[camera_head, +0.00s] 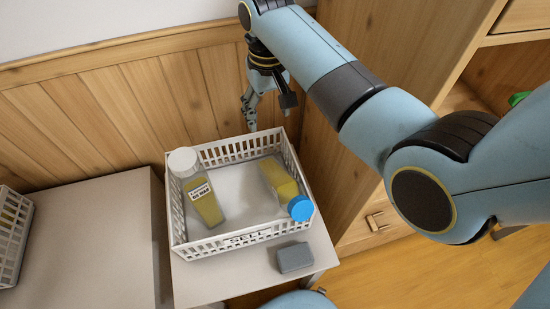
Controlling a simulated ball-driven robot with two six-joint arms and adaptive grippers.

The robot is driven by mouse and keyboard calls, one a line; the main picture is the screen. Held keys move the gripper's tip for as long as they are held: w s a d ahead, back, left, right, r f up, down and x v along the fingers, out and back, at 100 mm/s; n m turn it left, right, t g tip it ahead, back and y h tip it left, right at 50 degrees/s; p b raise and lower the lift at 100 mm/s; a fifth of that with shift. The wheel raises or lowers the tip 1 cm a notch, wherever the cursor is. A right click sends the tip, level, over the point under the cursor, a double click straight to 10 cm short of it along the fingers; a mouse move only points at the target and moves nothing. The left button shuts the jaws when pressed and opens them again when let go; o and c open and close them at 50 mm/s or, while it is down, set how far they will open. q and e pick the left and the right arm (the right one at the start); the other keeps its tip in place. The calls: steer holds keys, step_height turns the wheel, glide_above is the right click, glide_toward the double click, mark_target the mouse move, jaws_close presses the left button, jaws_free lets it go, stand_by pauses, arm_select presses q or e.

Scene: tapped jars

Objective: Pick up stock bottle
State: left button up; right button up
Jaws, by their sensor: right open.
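A bottle with a white cap and a white label (203,200) holds yellow-green contents and leans in the left part of a white basket (238,237) marked "SELL". A second bottle with a blue cap (281,182) and similar contents lies tilted in the right part of the basket, cap toward the front right corner. I cannot tell from the picture which of them is the stock bottle. My right gripper (268,116) is open and empty, pointing down beyond the basket's back rim, apart from both bottles. My left gripper is not in view.
The basket stands on a light table (200,287), with a small grey block (294,257) at its front right. Another light surface (85,240) is at left, with a second white basket (12,245) at the edge. A wooden cabinet (338,180) stands at right.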

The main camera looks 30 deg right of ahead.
steer(key=f, duration=0.1)
steer(key=b, duration=1)
glide_above(271, 165)
step_height(271, 165, down, 10)
steer(key=shift+d+f, duration=0.1)
steer(key=shift+f, duration=0.05)
step_height(271, 165, down, 5)
steer(key=shift+f+b, duration=0.1)
steer(key=shift+b, duration=0.5)
step_height(271, 165, down, 5)
steer(key=shift+r+b, duration=0.15)
steer(key=shift+b, duration=0.7)
steer(key=shift+f, duration=0.2)
steer(key=shift+f, duration=0.25)
